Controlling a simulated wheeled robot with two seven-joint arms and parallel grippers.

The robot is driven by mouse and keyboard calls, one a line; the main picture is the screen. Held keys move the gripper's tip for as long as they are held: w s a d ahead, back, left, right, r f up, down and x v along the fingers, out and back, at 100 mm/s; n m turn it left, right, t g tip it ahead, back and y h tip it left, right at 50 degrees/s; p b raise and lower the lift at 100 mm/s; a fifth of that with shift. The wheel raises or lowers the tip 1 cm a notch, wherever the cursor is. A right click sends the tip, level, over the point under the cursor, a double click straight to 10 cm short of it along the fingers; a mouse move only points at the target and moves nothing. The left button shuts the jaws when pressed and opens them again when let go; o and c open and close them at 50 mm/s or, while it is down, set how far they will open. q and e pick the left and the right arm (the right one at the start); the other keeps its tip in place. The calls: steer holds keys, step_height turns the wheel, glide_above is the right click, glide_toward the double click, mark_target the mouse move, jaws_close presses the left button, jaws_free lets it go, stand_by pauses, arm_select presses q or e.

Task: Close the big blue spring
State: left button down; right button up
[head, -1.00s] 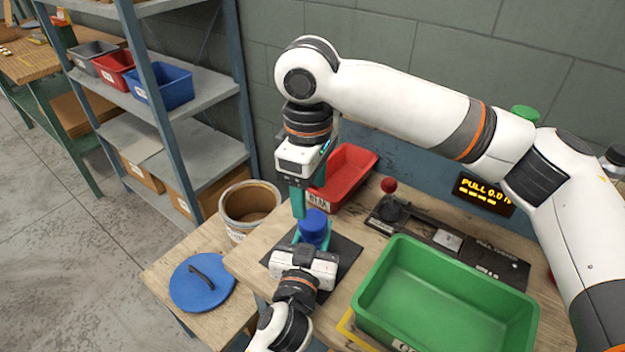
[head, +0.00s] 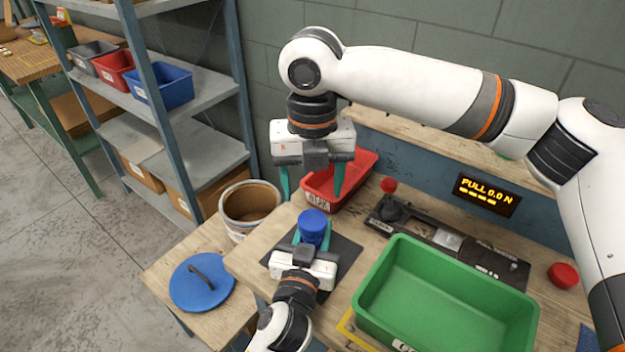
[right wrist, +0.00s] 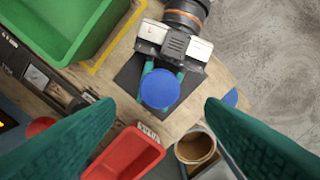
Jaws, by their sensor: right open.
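A blue cylinder (head: 313,224) with a flat round top stands upright on a dark mat (head: 345,256) on the bench. I cannot make out coils on it. My left gripper (head: 312,241) has its teal fingers on both sides of it, low down, and appears shut on it. The blue top (right wrist: 160,89) hides the fingertips in the right wrist view. My right gripper (head: 311,184) points down, open and empty, above and apart from the cylinder. In the right wrist view the blue top lies between and beyond its spread fingers (right wrist: 160,103).
A red bin (head: 350,185) stands behind the mat and a green bin (head: 447,300) to its right. A fixture with a red knob (head: 389,185) lies along the back near the display (head: 487,194). A tan bucket (head: 249,205) and blue lid (head: 202,283) are at left.

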mark_target(313, 218)
arm_select(q)
steer(key=shift+f, duration=0.1)
arm_select(e)
steer(key=shift+n, duration=0.3)
steer(key=shift+f, duration=4)
